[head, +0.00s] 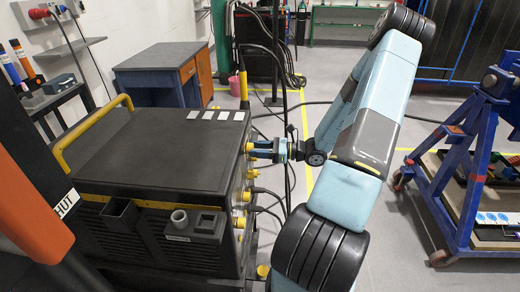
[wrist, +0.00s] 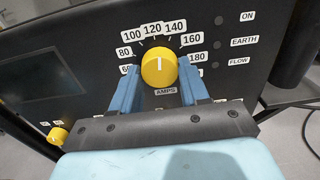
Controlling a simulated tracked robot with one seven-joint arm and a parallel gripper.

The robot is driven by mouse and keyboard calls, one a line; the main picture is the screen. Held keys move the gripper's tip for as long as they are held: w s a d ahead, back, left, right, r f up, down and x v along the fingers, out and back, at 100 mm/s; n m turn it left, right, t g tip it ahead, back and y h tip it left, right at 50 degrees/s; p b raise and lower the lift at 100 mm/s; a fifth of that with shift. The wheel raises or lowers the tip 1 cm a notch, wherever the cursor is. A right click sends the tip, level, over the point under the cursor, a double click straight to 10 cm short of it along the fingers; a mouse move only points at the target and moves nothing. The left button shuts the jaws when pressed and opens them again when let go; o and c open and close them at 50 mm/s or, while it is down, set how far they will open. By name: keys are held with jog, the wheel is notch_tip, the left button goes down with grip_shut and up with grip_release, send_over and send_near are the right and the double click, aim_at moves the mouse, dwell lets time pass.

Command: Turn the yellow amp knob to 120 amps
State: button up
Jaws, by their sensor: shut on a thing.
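The yellow amp knob (wrist: 159,66) sits on the dark front panel (wrist: 225,70), inside an arc of white number labels. Its white line points up, close to the 120 label (wrist: 153,29). My gripper (wrist: 158,78) has its blue fingers on the left and right sides of the knob and is shut on it. The AMPS label (wrist: 166,91) shows just below the knob, between the fingers. In the head view, my gripper (head: 264,150) reaches the right side of the dark welding machine (head: 150,150); the fingers largely hide the knob there.
Several other yellow knobs and plugs with cables (head: 243,197) line the panel below my gripper. A second yellow knob (wrist: 58,136) is at the lower left in the wrist view. A blue wheeled frame (head: 455,170) stands at the right, with open floor before it.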

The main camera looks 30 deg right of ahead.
jog(key=shift+n, duration=1)
jog(key=o, duration=1.1)
jog(key=shift+c, duration=0.2)
jog(key=shift+d, duration=0.1)
jog(key=v, duration=1.3)
jog(key=shift+s+d, duration=0.3)
jog(key=shift+r, duration=0.1)
